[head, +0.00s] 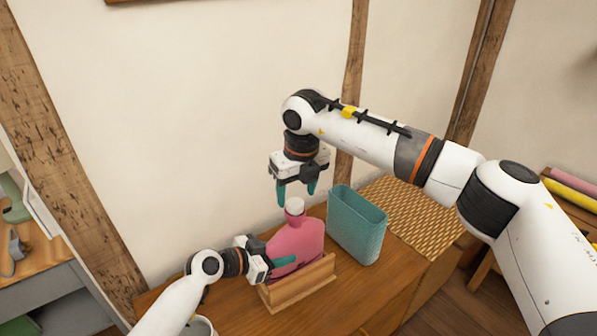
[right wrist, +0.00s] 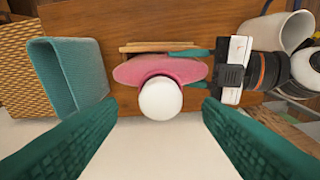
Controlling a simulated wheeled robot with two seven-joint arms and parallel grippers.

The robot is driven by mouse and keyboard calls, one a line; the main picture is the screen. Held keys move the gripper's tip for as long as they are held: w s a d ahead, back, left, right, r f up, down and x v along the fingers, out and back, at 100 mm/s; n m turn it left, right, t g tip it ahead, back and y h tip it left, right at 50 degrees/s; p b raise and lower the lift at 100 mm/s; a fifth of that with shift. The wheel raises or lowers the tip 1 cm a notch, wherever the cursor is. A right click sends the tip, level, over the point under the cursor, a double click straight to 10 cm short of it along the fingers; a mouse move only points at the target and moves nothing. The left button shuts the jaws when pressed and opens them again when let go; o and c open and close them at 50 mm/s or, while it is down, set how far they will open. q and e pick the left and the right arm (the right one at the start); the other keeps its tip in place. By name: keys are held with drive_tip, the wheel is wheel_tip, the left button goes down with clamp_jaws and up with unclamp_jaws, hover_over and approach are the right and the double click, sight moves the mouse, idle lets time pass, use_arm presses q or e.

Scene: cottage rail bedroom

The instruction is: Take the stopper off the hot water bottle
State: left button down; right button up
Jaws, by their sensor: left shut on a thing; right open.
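The pink hot water bottle (head: 295,243) stands upright in a wooden holder (head: 300,287) on the wooden cabinet top. Its white stopper (head: 295,206) sits on the neck at the top. In the right wrist view the stopper (right wrist: 160,98) shows from above, with the pink bottle (right wrist: 130,71) behind it. My left gripper (head: 284,262) is shut on the bottle's body, from the left side. My right gripper (head: 296,192) is open, pointing down just above the stopper. In the right wrist view its teal fingers lie on either side, apart from the stopper.
A teal open bin (head: 357,226) stands just right of the bottle. A woven mat (head: 412,217) lies beyond it on the cabinet top (head: 232,312). The wall is close behind. A white cup-like container (head: 200,326) is at the front left.

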drive_tip(key=shift+w+a+f, duration=0.1)
drive_tip(key=shift+w+f, duration=0.05)
drive_tip(key=shift+f, duration=1.2)
drive_tip(key=shift+c, duration=0.3)
drive_tip(key=c, duration=1.1)
drive_tip(key=n, duration=0.5)
drive_tip(key=shift+w+r+g, duration=0.1)
drive_tip(key=shift+g, duration=0.2)
drive_tip(key=n, duration=0.4)
drive_tip(key=shift+n+g+y, duration=0.3)
drive_tip(key=shift+y, duration=0.1)
drive_tip(key=shift+r, duration=0.15)
drive_tip(key=shift+r, duration=0.95)
drive_tip(key=shift+r, duration=0.1)
